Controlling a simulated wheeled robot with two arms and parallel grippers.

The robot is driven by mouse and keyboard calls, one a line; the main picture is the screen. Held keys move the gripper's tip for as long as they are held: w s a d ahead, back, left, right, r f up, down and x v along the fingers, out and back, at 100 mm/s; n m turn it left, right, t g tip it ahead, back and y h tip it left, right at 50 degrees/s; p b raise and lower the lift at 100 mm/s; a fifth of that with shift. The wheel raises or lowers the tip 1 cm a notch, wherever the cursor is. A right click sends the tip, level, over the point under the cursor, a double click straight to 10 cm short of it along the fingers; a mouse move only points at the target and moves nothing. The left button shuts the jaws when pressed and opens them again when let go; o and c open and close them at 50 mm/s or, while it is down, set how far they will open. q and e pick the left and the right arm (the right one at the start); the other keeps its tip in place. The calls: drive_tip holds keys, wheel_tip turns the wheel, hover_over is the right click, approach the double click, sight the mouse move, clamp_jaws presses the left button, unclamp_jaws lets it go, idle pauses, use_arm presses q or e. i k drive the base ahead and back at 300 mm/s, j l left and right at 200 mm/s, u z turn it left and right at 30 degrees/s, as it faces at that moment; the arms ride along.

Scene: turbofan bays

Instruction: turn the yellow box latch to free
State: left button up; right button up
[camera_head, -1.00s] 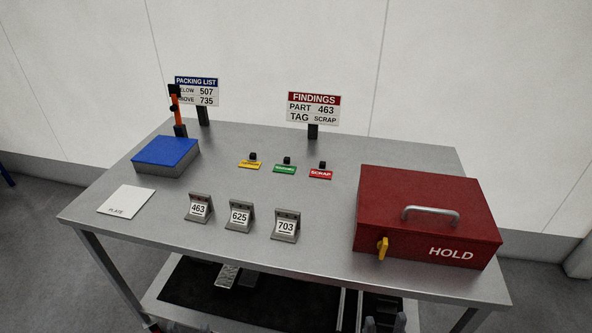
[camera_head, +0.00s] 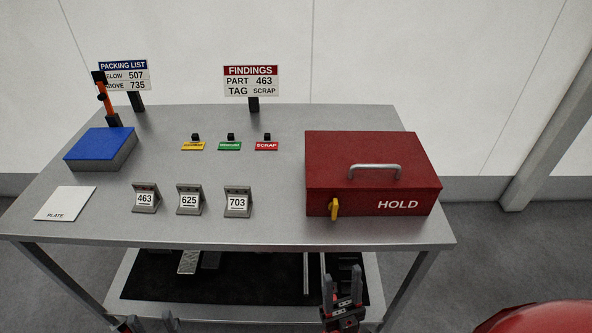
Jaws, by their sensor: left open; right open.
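The yellow latch (camera_head: 334,207) is on the front face of the red box (camera_head: 350,150), toward its left end. Its handle points roughly up and down. The box is marked HOLD, has a grey carry handle on its closed lid, and stands at the right of the table. My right gripper (camera_head: 342,284) is open and empty, in front of the table edge and below the latch, apart from it. My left gripper (camera_head: 146,322) is open at the bottom edge, partly cut off by the frame.
The grey table (camera_head: 275,225) also holds number stands (camera_head: 189,200), coloured tags (camera_head: 229,146), a blue block (camera_head: 100,144) and a white plate card (camera_head: 65,203). The findings sign (camera_head: 250,82) and packing list sign (camera_head: 125,76) stand behind. A dark lower shelf (camera_head: 250,280) is under the tabletop.

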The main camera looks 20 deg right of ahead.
sight(334, 206)
drive_tip(key=j+z, duration=0.5)
drive_tip(key=z, duration=0.25)
drive_tip(key=k+j+z, duration=0.1)
drive_tip(key=z, duration=0.25)
drive_tip(key=k+j, duration=0.05)
drive_tip(key=j, duration=0.05)
